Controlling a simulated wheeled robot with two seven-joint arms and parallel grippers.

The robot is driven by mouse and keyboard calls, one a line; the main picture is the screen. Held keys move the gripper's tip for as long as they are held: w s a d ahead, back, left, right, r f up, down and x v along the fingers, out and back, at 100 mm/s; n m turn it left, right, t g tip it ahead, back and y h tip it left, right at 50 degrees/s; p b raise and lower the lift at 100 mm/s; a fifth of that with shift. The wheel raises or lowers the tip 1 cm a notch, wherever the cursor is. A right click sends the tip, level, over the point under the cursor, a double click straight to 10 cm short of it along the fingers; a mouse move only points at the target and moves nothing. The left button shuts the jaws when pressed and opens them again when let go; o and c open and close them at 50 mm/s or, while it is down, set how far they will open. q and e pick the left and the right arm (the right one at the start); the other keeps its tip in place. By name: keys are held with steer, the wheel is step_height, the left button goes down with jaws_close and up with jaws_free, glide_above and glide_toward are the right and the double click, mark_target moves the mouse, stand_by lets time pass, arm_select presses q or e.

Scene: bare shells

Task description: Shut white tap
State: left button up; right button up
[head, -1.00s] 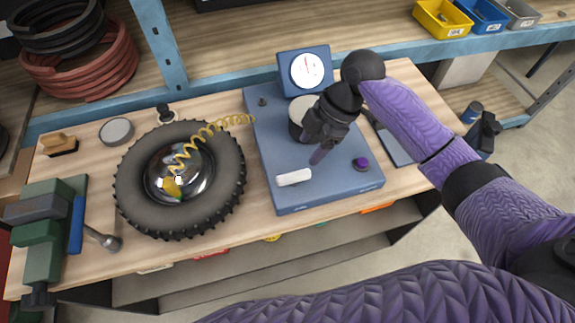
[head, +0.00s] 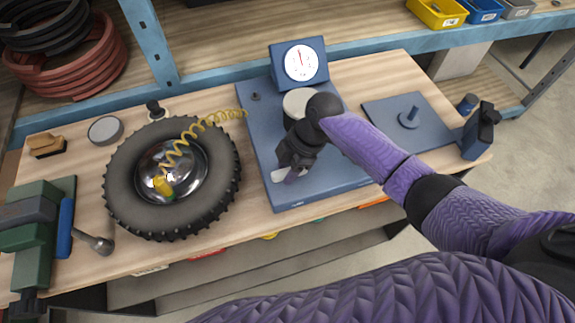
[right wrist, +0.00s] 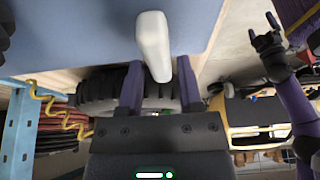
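The white tap shows in the head view as a short white lever (head: 278,174) low on the blue board (head: 300,198), partly hidden by my right gripper. My right gripper (head: 291,176) is at the lever, pointing down at it. In the right wrist view the white lever (right wrist: 153,42) reaches down between the tips of my right gripper (right wrist: 160,82). The two purple fingers stand apart on either side, with gaps showing, so it is open and holds nothing. My left gripper (right wrist: 263,32) shows small in the right wrist view, raised, empty, fingers spread.
The blue board carries a dial gauge (head: 300,62) and a pale round cap (head: 298,102). A tyre (head: 125,205) with a yellow coiled hose (head: 200,127) lies to the left. A plate with a peg (head: 409,118) and a dark upright block (head: 480,132) stand right.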

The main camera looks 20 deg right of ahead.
jaws_close()
steer(key=m+p, duration=0.1)
steer(key=m+t+p, duration=0.1)
steer(key=m+p, duration=0.1)
steer(key=p, duration=0.1)
steer(key=shift+r+m, duration=0.25)
steer(key=shift+m, duration=0.15)
steer(key=m+t+p, duration=0.2)
steer(key=m+p, duration=0.2)
steer(key=shift+w+h, duration=0.1)
steer(key=shift+h, duration=0.3)
steer(key=m+t+h+p, duration=0.1)
steer(key=m+p, duration=0.2)
steer(key=m, duration=0.2)
steer(key=shift+w, duration=0.1)
steer(key=shift+d+f+m+t+h+p, duration=0.15)
steer(key=shift+m+t+h+p, duration=0.3)
steer(key=shift+m, duration=0.75)
steer(key=shift+m+h+p, duration=0.4)
steer(key=shift+m+h, duration=0.35)
steer(key=shift+m, duration=0.55)
steer(key=shift+d+f, duration=0.1)
